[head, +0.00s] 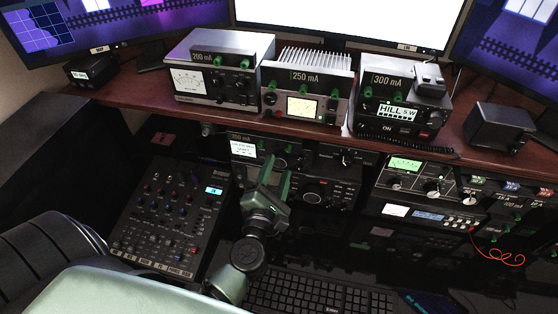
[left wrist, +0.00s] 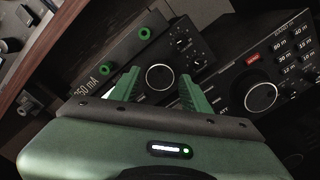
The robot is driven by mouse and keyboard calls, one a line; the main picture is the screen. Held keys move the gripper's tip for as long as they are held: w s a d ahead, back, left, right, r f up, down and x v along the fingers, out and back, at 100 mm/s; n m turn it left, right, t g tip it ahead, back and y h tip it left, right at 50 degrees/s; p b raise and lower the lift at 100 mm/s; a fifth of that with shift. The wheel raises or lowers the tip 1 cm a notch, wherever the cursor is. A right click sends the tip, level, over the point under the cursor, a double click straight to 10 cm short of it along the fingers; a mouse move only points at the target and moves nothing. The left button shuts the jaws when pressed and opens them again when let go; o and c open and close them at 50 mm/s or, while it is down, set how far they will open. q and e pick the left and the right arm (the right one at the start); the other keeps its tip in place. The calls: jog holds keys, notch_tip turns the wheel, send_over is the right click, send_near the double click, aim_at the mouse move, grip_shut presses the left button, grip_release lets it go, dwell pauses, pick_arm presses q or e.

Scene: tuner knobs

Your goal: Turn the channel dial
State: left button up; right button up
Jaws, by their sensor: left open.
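My left gripper (head: 271,174) is open and reaches up to the radios under the shelf. In the left wrist view its two green fingers (left wrist: 160,78) stand apart on either side of a round dark knob with a pale ring (left wrist: 159,77). I cannot tell whether they touch it. This knob sits on the radio (head: 250,149) with a lit screen, whose label seems to end in 50 mA. A second radio (left wrist: 240,72) has a larger round knob (left wrist: 261,97), to the right of the fingers. I cannot read which knob is the channel dial. My right gripper is not seen.
Three radios stand on the brown shelf (head: 150,104): 200 mA (head: 212,80), 250 mA (head: 303,90) and 300 mA (head: 392,107). A mixer (head: 168,215) lies left of my arm, a keyboard (head: 320,295) below. More units (head: 430,190) with a red cable are at right.

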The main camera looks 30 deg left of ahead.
pick_arm(q)
jog(key=shift+w+a, duration=0.15)
jog(key=shift+w, duration=0.5)
jog(key=shift+w+a, duration=0.15)
jog(key=shift+w, duration=0.2)
grip_shut()
jog(key=shift+r+m+p, duration=0.1)
jog(key=shift+m+p, duration=0.3)
jog(key=shift+p, duration=0.15)
jog(key=m+p, duration=0.2)
jog(key=shift+m, duration=0.4)
jog(key=m+p, duration=0.2)
jog(key=shift+m, duration=0.4)
jog(key=shift+m+p, duration=0.55)
jog(key=shift+m, duration=0.15)
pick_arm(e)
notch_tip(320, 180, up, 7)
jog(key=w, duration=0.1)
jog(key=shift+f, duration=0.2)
pick_arm(q)
jog(key=shift+f, duration=0.2)
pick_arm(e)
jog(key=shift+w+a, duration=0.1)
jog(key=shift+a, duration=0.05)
